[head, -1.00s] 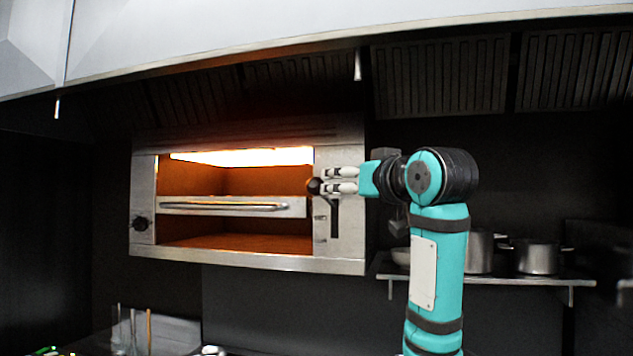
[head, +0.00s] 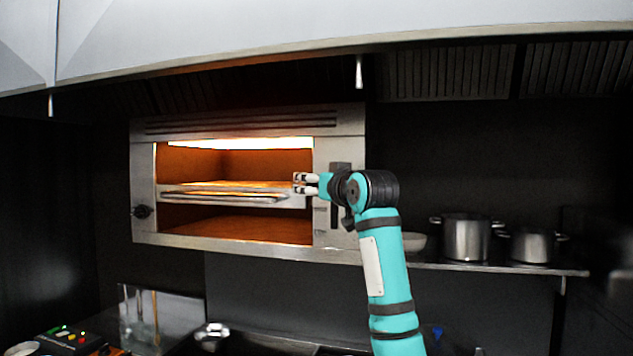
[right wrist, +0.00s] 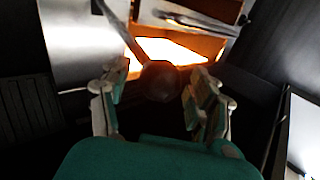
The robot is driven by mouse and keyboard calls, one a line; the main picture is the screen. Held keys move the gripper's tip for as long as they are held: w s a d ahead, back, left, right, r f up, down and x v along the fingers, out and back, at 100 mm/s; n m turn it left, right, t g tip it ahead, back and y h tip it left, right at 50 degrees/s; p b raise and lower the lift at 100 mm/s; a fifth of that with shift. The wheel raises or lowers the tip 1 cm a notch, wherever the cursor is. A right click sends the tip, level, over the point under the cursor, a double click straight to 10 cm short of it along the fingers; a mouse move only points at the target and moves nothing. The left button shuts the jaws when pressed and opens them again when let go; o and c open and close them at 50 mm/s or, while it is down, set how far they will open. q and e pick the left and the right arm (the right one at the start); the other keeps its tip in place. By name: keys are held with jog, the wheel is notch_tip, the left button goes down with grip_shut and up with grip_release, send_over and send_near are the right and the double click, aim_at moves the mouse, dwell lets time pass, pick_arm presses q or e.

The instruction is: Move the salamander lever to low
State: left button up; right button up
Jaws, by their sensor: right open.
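The salamander (head: 225,243) is a steel wall unit with an orange glow inside. Its dark lever plate (head: 340,167) is on the right front panel, partly behind my arm. My right gripper (head: 299,183) is in front of the panel's left edge, fingers pointing left. In the right wrist view, the lever's dark round knob (right wrist: 160,80) sits between the spread fingers of the right gripper (right wrist: 162,98), with its rod (right wrist: 133,38) running up and left. A gap shows beside the knob. In the head view the knob cannot be made out. My left gripper is not in view.
A rack (head: 225,197) crosses the salamander's opening. A dark dial (head: 142,211) is on its left panel. The hood (head: 300,30) overhangs above.

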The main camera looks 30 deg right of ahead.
grip_shut()
notch_tip(320, 180, down, 17)
jog(key=n+t+b, duration=0.3)
jog(key=n+b, duration=0.1)
jog(key=b, duration=1.2)
jog(key=shift+f+t+y, duration=0.2)
jog(key=shift+t+y, duration=0.1)
jog(key=shift+t, duration=0.1)
jog(key=shift+s, duration=0.1)
